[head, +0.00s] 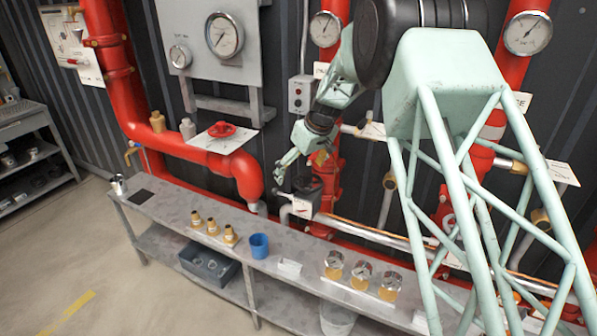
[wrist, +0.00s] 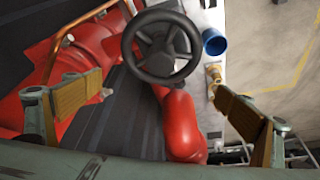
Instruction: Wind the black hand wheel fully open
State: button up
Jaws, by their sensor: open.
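The black hand wheel (wrist: 163,45) shows near the top middle of the wrist view, with a round rim and spokes. In the head view a small dark shape that looks like the wheel (head: 308,184) is just below my gripper, partly hidden. My gripper (head: 284,168) is open and empty. In the wrist view its two fingers (wrist: 160,88) are spread wide, one on each side and below the wheel in the picture. I see no finger touching the rim; the exact gap is hard to judge.
Red pipes (head: 180,137) run behind and beside the wheel. A copper tube (wrist: 66,30) runs at the wrist view's upper left.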

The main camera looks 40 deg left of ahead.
jog(key=shift+w+m+t+h+p, duration=0.15)
jog(key=shift+w+m+t+p, duration=0.2)
jog(key=shift+m+p, duration=0.55)
jog(key=shift+w+m+t+h+p, duration=0.15)
jog(key=shift+w+m+t+p, duration=0.2)
jog(key=shift+m+p, duration=0.55)
